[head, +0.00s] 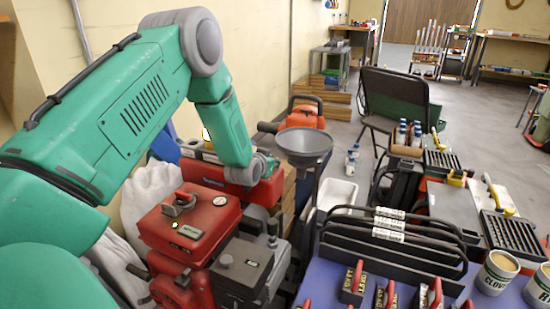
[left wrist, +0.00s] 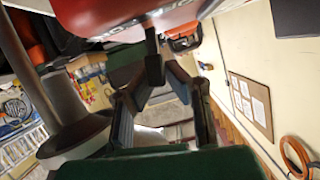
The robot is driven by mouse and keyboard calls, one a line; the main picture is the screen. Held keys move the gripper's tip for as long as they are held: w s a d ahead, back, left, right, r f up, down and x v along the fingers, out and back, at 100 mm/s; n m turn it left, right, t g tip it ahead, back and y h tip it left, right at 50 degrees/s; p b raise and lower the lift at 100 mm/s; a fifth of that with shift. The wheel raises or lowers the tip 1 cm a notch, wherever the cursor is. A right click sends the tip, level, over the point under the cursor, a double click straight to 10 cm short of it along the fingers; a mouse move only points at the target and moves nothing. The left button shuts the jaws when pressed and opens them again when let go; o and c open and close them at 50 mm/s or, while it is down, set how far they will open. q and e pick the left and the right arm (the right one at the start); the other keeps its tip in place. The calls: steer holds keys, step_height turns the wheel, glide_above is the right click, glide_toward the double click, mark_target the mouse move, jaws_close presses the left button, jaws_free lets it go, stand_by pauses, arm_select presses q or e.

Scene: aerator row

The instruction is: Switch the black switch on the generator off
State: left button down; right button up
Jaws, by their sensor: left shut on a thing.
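The generator (head: 190,225) is a red machine with a cap on its top and dark parts at its right, at the lower left of the head view. My left arm reaches over it. In that view the left fingers are hidden near the wrist, by a red lettered case (head: 214,178). In the left wrist view, a red lettered housing (left wrist: 115,18) fills the top. A small black piece (left wrist: 153,68), seemingly the switch, hangs below it at the tips of my left gripper (left wrist: 165,85). The fingers are closed on it, though the contact is partly hidden. My right gripper is out of view.
A grey funnel (head: 305,143) stands just right of my left wrist and also shows in the left wrist view (left wrist: 75,135). An orange machine (head: 304,118) is behind it. A blue table (head: 350,250) with black racks and cans is at right. The floor beyond has free room.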

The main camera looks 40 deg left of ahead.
arm_select(q)
steer(key=shift+s+a+f+n+h+p, duration=0.15)
steer(key=shift+s+a+n+h+p, duration=0.25)
steer(key=shift+a+n, duration=0.25)
steer(key=shift+s+a+f+n+h, duration=0.1)
steer(key=shift+a+f+n+h, duration=0.1)
steer(key=shift+a+n+h, duration=0.35)
steer(key=shift+s+a+f+n+t+h, duration=0.1)
steer(key=shift+f+n+t+h, duration=0.1)
steer(key=shift+n, duration=0.2)
steer(key=shift+s+a+f+n+t+h, duration=0.1)
steer(key=shift+n+t, duration=0.1)
steer(key=shift+n, duration=0.2)
steer(key=shift+a+f+n+h+b, duration=0.1)
steer(key=shift+a+n+h+b, duration=0.05)
steer(key=shift+n+h+b, duration=0.2)
steer(key=c, duration=1.6)
jaws_free()
steer(key=shift+o, duration=0.2)
steer(key=shift+t, duration=0.3)
steer(key=shift+w+a+r, duration=0.1)
steer(key=shift+r, duration=0.1)
